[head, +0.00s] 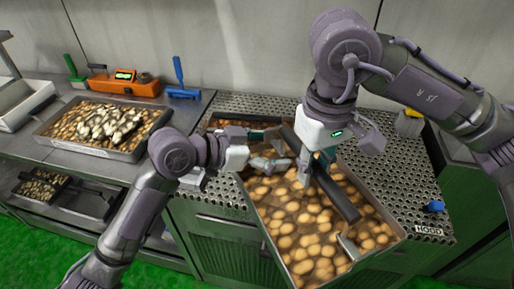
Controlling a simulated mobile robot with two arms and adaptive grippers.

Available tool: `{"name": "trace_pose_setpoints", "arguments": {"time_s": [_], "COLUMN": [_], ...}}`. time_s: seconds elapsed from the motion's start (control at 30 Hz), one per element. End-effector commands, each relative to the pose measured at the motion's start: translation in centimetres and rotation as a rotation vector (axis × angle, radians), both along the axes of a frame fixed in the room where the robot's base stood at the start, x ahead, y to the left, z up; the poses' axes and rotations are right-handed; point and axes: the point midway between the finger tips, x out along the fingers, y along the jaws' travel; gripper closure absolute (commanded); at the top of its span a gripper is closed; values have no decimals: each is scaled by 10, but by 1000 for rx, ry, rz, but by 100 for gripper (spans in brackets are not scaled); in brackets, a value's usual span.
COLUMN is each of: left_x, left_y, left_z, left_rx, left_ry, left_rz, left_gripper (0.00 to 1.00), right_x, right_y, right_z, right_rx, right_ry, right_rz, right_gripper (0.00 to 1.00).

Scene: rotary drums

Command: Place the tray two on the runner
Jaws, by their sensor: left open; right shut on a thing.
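A long dark metal tray (269,238) full of round yellow-brown pieces lies slanted on the perforated top in the middle of the head view. A dark bar (340,199) runs lengthwise over its contents; I cannot tell whether it is a wall of a tray or a separate part. My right gripper (312,170) points down with its fingers around this bar, shut on it. My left gripper (279,150) is open over the far part of the tray, its fingers close to the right gripper. The arms hide part of the tray's far end.
A second tray (125,154) with brown pieces and pale shells stands on the left counter. Behind it are an orange scale (124,84), a green tool (74,74) and a blue tool (181,83).

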Motion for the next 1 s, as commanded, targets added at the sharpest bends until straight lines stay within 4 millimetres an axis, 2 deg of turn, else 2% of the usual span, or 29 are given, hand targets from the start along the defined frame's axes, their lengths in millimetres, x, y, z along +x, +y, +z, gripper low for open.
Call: {"name": "trace_pose_setpoints", "arguments": {"time_s": [0.33,0.8,0.87,0.9,0.93,1.0], "left_x": [1,3,4,4,4,4], "left_y": [-3,-1,-1,0,-1,-1], "left_z": [-2,-3,-3,-3,0,0], "left_rx": [1,4,5,5,-4,-5], "left_ry": [2,1,2,2,0,1], "left_rz": [-1,6,9,9,11,11], "left_gripper": [12,90,100,100,100,100], "right_x": [0,-1,-1,-1,-1,-1], "right_y": [1,1,1,1,1,1], "right_z": [2,2,2,2,2,2], "right_rx": [5,4,4,3,3,3], "right_ry": [-4,-2,-1,0,0,1], "right_rz": [1,4,4,5,5,5], "right_gripper": [100,100,100,100,76,64]}}
